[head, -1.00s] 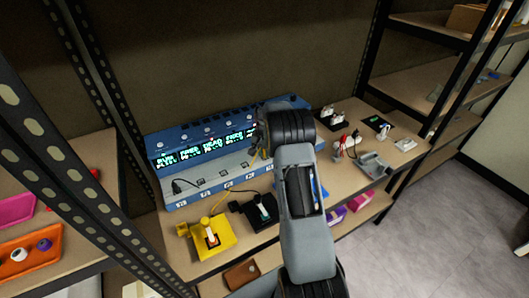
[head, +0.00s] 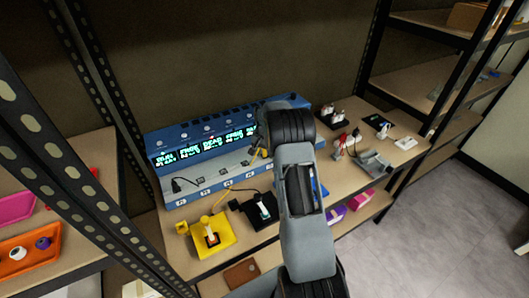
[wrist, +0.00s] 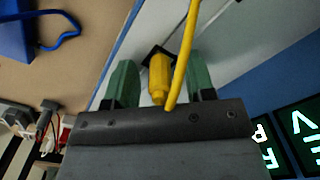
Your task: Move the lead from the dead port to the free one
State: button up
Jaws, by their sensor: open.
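The blue charging unit (head: 165,143) stands at the back of the bench, with lit displays above a pale ledge of ports. Its third display (head: 212,145) seems to read DEAD; neighbours look like FREE. A yellow lead (wrist: 188,50) ends in a yellow plug (wrist: 160,76) at a black socket in the wrist view. I cannot tell how deep the plug sits. My gripper (wrist: 160,82) is open, its green fingers on either side of the plug with gaps visible. In the head view my gripper (head: 258,150) is at the unit's right part, mostly hidden by my arm.
A black plug (head: 177,185) is at the leftmost port. A yellow stand (head: 212,236) and a black stand (head: 260,210) are in front of the unit. Adapters and a grey device (head: 372,163) crowd the right. Shelf uprights flank the bench.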

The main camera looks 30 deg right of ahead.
notch_tip(320, 180, up, 14)
jog(key=shift+b, duration=0.35)
jog(key=s+a+r+n+t, duration=0.1)
jog(key=s+a+n, duration=0.2)
jog(key=s+a, duration=0.3)
jog(key=s+a+r+n+t, duration=0.1)
jog(key=s+a+n, duration=0.2)
jog(key=s, duration=0.9)
jog(key=s+a+r+n+t, duration=0.1)
jog(key=s+a+n, duration=0.2)
jog(key=s+a, duration=0.6)
jog(key=shift+s+a+r+t, duration=0.2)
jog(key=shift+s+a+t, duration=0.1)
jog(key=shift+s+a, duration=0.1)
